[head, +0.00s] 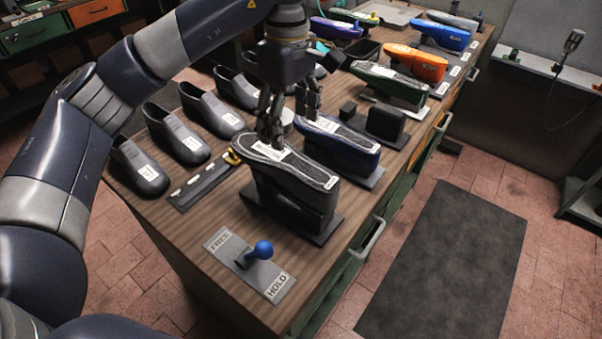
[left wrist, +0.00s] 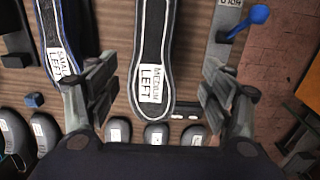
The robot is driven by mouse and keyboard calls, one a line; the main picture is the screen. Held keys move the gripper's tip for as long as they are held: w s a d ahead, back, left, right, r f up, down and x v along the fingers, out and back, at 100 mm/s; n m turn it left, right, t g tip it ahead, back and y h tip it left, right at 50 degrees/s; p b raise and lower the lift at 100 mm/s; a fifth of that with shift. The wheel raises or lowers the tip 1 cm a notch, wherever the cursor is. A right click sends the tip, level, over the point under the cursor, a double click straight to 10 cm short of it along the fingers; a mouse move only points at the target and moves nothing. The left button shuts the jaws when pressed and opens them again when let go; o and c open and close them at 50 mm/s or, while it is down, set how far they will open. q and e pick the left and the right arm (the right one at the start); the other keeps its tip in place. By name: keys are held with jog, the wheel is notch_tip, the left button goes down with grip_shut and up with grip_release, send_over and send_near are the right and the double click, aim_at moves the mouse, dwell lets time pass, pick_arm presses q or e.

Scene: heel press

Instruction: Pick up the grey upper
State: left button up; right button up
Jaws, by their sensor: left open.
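A dark grey upper (head: 290,182) sits sole up on a dark stand at the near end of the bench. Its pale-edged sole (left wrist: 153,50) carries a label reading MEDIUM LEFT in the left wrist view. My left gripper (head: 290,118) is open, pointing down over the label end of this sole. In the left wrist view its fingers (left wrist: 160,92) stand on either side of the sole, with nothing held. I cannot tell whether a finger touches it. My right gripper is not in view.
A blue-purple upper (head: 340,142) on its stand is close behind. Several grey shoe-shaped pieces (head: 181,136) line the left edge. A FREE/HOLD plate with a blue-knobbed lever (head: 263,249) is in front. Orange (head: 415,64) and other coloured uppers stand farther back.

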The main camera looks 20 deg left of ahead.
aim_at(299, 165)
pick_arm(q)
jog(key=shift+w+d+f, duration=0.25)
jog(key=shift+w+f, duration=0.05)
jog(key=shift+f, duration=0.2)
jog(key=shift+w+d+f, duration=0.25)
jog(key=shift+f, duration=0.2)
jog(key=f, duration=0.3)
jog(key=f+p, duration=0.1)
jog(key=shift+s+a+f, duration=0.2)
jog(key=shift+s+f, duration=0.05)
jog(key=shift+f, duration=0.15)
jog(key=shift+d+f+p, duration=0.15)
jog(key=shift+f+p, duration=0.1)
jog(key=shift+p, duration=0.05)
jog(key=f, duration=0.1)
jog(key=f+p, duration=0.2)
jog(key=f, duration=0.1)
jog(key=shift+s+d+f, duration=0.1)
jog(key=shift+d, duration=0.2)
jog(key=shift+f, duration=0.35)
jog(key=c, duration=1.3)
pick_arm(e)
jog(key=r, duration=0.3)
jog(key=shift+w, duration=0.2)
